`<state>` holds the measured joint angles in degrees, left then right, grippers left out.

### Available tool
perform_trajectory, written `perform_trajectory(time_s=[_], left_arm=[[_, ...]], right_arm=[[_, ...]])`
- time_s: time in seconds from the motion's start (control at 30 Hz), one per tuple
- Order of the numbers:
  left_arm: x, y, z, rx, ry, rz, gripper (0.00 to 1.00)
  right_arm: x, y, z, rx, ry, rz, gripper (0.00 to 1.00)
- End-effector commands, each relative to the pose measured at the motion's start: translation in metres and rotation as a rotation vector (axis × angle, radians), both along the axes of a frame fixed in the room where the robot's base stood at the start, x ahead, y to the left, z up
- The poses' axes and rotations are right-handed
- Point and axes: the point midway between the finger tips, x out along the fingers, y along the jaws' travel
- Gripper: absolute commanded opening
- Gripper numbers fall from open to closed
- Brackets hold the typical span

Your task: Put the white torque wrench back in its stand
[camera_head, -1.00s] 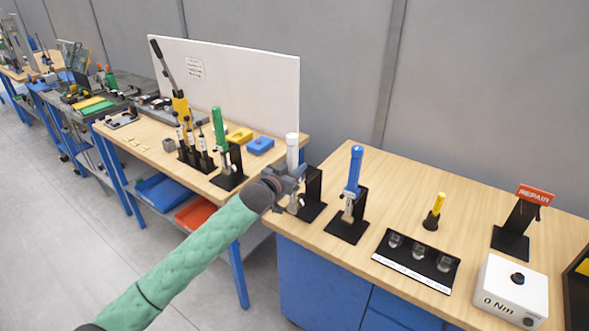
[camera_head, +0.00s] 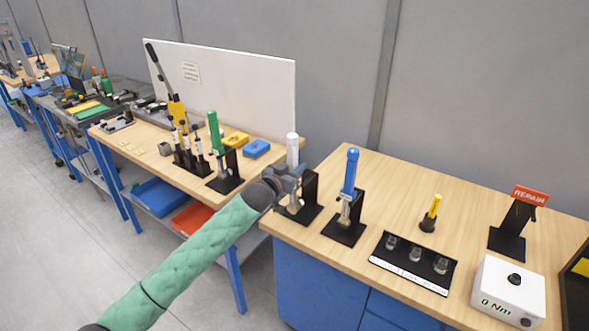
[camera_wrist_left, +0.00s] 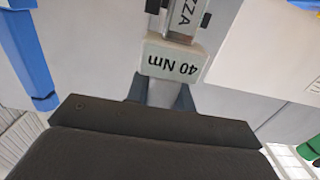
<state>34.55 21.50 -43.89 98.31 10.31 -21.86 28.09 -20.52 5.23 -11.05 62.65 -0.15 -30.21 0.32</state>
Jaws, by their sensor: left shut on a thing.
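The white torque wrench (camera_head: 292,146) is upright in my left gripper (camera_head: 290,183), at the left end of the near bench. The gripper is shut on it. A black stand (camera_head: 309,200) is right beside and behind the wrench; I cannot tell whether the wrench touches it or sits in it. In the left wrist view, a light block marked "40 Nm" (camera_wrist_left: 175,60) is close in front of the gripper, with a metal shaft below it going between the dark fingers. My right gripper is not in view.
A blue torque wrench (camera_head: 350,170) stands in its black stand (camera_head: 345,230) just to the right. A green wrench (camera_head: 214,132) stands on the bench to the left. A black tray (camera_head: 412,262), a yellow-handled tool (camera_head: 434,207), and a white "0 Nm" box (camera_head: 507,292) lie further right.

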Motion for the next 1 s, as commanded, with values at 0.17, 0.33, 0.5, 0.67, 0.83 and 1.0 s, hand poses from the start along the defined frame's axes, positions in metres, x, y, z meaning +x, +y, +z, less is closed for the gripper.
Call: perform_trajectory(time_s=[0.17, 0.33, 0.5, 0.67, 0.83, 1.0], left_arm=[[0.003, -0.003, 0.002, -0.002, -0.002, 0.0, 0.0], [0.006, -0.005, 0.002, -0.002, -0.002, -0.001, 0.0], [0.009, -0.007, 0.002, -0.002, -0.003, -0.001, 0.0], [0.012, -0.009, 0.002, -0.002, -0.002, -0.001, 0.0], [0.015, -0.01, 0.002, -0.001, -0.003, 0.0, 0.0], [0.017, -0.013, 0.003, -0.002, -0.004, 0.0, 0.0]], right_arm=[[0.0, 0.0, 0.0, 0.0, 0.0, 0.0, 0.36], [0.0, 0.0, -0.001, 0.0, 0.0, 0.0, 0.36], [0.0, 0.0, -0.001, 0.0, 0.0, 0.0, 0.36], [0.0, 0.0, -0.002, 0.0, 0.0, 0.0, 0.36], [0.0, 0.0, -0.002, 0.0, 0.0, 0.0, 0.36], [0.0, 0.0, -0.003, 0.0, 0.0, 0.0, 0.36]])
